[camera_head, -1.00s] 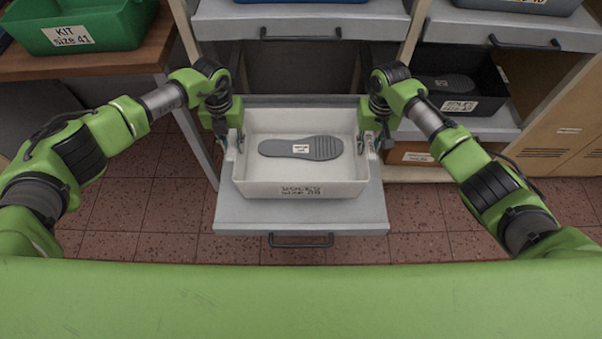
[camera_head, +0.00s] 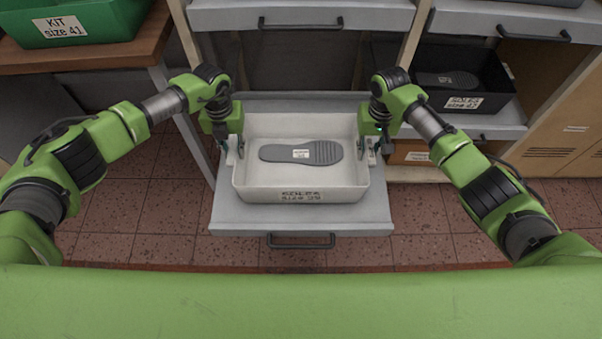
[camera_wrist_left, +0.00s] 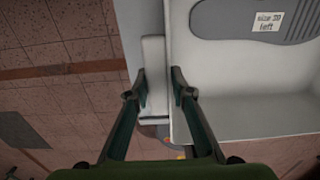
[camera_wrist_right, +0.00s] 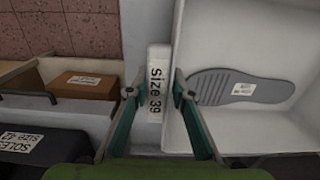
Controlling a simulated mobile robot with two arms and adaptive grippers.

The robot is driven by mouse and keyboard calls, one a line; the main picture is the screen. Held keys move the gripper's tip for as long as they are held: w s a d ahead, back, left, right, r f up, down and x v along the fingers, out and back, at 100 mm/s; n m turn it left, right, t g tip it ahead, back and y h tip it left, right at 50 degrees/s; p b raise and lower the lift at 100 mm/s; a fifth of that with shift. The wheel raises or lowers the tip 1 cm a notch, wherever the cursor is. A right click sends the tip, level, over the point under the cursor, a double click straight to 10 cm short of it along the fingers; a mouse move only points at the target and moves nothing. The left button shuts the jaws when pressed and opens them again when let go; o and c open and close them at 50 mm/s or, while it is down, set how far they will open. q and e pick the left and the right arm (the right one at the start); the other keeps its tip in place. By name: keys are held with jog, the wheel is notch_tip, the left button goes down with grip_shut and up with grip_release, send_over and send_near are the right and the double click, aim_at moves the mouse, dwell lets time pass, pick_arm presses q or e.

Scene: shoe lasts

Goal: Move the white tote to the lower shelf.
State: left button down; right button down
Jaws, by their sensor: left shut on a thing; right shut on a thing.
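The white tote (camera_head: 301,194) is an open box labelled SOLES size 39, with one grey shoe sole (camera_head: 300,151) lying flat inside. It is over the grey pulled-out lower shelf (camera_head: 235,218); I cannot tell whether it touches it. My left gripper (camera_head: 234,150) is shut on the tote's left side, on a white handle (camera_wrist_left: 153,85) in the left wrist view. My right gripper (camera_head: 373,148) is shut on the right side, on a handle (camera_wrist_right: 158,92) marked Size 39 in the right wrist view. The fingertips are partly hidden in the head view.
A black SOLES bin (camera_head: 462,102) stands on a shelf at the right, with a brown box (camera_head: 409,152) below it. A green KIT bin (camera_head: 72,25) is on a wooden bench at upper left. A grey upper shelf (camera_head: 300,15) is above. Tiled floor (camera_head: 140,225) is clear in front.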

pick_arm(q)
jog(key=c, duration=2.2)
grip_release()
jog(key=shift+a+f, duration=0.3)
jog(key=shift+f, duration=0.1)
pick_arm(e)
jog(key=c, duration=2.2)
grip_release()
jog(key=shift+d+f, duration=0.3)
jog(key=shift+f, duration=0.1)
pick_arm(q)
jog(key=o, duration=0.4)
jog(key=shift+r, duration=0.15)
pick_arm(e)
jog(key=o, duration=0.4)
jog(key=shift+r, duration=0.15)
pick_arm(q)
jog(key=shift+d, duration=0.15)
pick_arm(e)
jog(key=shift+o, duration=0.2)
jog(key=shift+a, duration=0.15)
pick_arm(q)
jog(key=shift+r, duration=0.15)
